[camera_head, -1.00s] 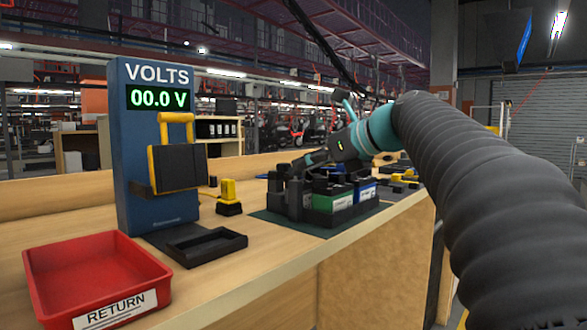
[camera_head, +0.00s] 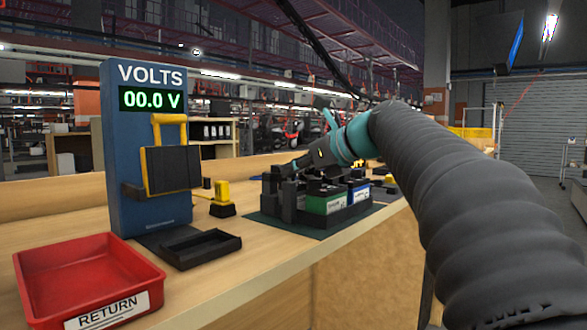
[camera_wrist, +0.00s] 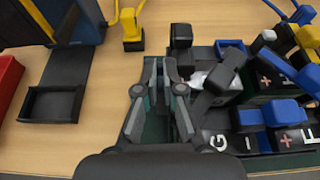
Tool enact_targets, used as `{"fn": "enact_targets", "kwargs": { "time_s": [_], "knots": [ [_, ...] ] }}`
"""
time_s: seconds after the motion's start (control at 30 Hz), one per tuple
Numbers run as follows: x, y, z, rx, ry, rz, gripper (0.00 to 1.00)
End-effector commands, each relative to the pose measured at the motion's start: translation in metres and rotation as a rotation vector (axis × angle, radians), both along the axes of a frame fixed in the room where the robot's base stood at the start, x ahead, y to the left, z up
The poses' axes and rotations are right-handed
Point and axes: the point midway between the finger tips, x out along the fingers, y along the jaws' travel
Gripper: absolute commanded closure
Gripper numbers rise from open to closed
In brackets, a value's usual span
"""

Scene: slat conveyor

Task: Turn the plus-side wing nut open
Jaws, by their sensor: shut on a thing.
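My gripper (camera_wrist: 161,70) points down at the left end of the dark battery tray (camera_head: 345,219). Its fingers are close together on a dark part that they mostly hide. In the head view my gripper (camera_head: 290,170) is among upright black posts (camera_head: 271,184). A green battery (camera_head: 325,203) and a blue battery (camera_head: 359,192) stand in the tray to its right. Red plus marks (camera_wrist: 285,139) show on battery tops in the wrist view. I cannot make out a wing nut or which side it is on.
A blue volt meter stand (camera_head: 120,160) reading 00.0 V holds a black and yellow unit (camera_head: 172,168). A black open tray (camera_head: 207,248) and a red RETURN bin (camera_head: 85,280) stand in front. A yellow plug (camera_head: 222,198) is left of the batteries. Bare bench lies between.

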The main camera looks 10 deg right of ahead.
Motion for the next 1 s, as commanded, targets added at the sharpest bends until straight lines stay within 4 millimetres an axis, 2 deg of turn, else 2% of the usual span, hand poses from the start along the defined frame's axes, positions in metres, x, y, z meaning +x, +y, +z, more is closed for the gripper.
{"fn": "enact_targets", "kwargs": {
  "time_s": [0.37, 1.0],
  "knots": [
    [0.0028, -0.0027, 0.0014, 0.003, 0.001, 0.127, 1.00],
    [0.0074, -0.0049, -0.0002, 0.000, -0.001, 0.638, 1.00]
  ]
}}
